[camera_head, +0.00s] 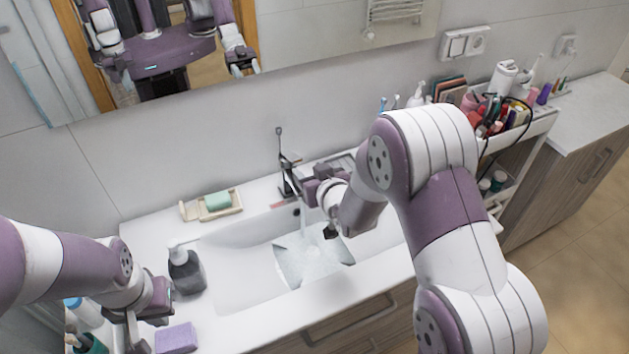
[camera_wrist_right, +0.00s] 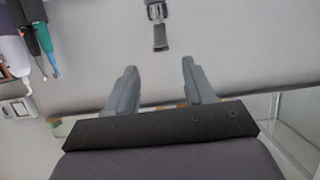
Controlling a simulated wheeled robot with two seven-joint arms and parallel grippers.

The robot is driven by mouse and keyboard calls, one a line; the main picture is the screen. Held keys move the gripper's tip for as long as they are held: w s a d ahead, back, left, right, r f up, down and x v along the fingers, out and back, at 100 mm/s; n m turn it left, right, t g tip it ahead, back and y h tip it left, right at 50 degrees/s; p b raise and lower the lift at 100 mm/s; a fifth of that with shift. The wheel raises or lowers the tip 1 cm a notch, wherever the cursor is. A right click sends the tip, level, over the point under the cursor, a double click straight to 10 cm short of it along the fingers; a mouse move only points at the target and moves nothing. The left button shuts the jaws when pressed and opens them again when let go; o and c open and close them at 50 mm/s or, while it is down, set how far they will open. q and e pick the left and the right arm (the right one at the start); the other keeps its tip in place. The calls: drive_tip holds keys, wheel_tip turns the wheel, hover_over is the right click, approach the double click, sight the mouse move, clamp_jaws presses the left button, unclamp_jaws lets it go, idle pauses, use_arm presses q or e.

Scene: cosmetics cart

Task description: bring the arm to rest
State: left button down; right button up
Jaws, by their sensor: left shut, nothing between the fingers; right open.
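My right arm reaches over the sink, and its gripper (camera_head: 320,212) hangs above the basin close to the faucet. In the right wrist view the right gripper (camera_wrist_right: 160,88) has its two grey fingers spread apart with nothing between them.
A faucet (camera_head: 287,170) stands behind the basin (camera_head: 235,270), where water shows. Around it are a soap dish (camera_head: 237,207), the soap dispenser (camera_head: 186,270) and the sponge (camera_head: 176,338). A loaded cosmetics cart (camera_head: 530,131) stands at right. A mirror (camera_head: 300,40) hangs behind.

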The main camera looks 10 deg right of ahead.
drive_tip(key=shift+v, duration=1.15)
drive_tip(key=s+d+f+g+h, duration=0.2)
drive_tip(key=s+f+g, duration=0.5)
drive_tip(key=s+f, duration=0.15)
drive_tip(key=s+r+g, duration=0.2)
drive_tip(key=s, duration=0.5)
drive_tip(key=s+d+r+m+g, duration=0.1)
drive_tip(key=s+r+g, duration=0.2)
drive_tip(key=s, duration=0.4)
drive_tip(key=shift+s+d+m+b, duration=0.2)
drive_tip(key=shift+d+m+b, duration=0.1)
drive_tip(key=shift+b, duration=0.15)
idle(4.2)
